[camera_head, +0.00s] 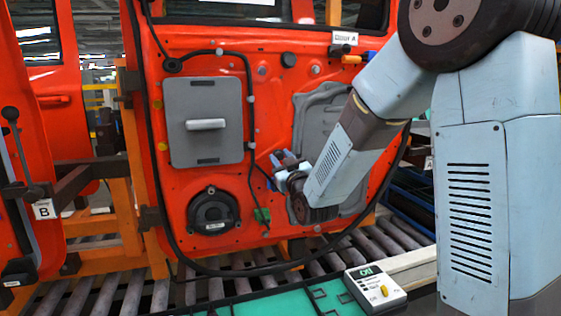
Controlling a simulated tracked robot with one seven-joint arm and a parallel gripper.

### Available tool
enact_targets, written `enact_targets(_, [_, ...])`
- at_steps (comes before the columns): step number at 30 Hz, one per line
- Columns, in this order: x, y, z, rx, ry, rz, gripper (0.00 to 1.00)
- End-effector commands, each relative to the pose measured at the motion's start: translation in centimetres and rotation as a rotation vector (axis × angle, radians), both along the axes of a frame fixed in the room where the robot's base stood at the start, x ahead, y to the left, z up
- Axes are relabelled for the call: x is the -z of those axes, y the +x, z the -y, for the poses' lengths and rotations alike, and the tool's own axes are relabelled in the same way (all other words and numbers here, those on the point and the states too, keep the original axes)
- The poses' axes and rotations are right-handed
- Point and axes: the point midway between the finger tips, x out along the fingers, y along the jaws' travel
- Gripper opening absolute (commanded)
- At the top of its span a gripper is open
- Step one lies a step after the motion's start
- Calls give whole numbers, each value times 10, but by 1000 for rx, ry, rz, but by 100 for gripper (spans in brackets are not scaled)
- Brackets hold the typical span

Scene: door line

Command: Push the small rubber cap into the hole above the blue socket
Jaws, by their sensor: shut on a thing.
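My gripper (285,158) is in front of the orange-red door panel, right of the grey plate and left of the grey moulded area. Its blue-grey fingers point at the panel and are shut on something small. The held thing, taken as the small rubber cap, is too small and covered to make out. I cannot tell whether the fingertips touch the panel. I cannot single out the blue socket or the hole above it; my gripper and wrist cover part of the panel there.
A grey plate with a handle (206,124), a round black speaker (213,211) and a black cable (249,110) are on the door. A green connector (262,215) is below my gripper. Rollers (95,295) run underneath. A white handheld device (375,287) lies in front.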

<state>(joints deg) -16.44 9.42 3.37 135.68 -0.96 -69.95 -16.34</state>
Motion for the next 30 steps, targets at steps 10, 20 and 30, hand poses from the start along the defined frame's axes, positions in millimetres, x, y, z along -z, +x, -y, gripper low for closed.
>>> enact_targets(10, [0,5,-1,0,0,0,0])
enact_targets(20, [0,9,-2,1,0,-1,0])
enact_targets(30, [0,13,-3,1,0,-1,0])
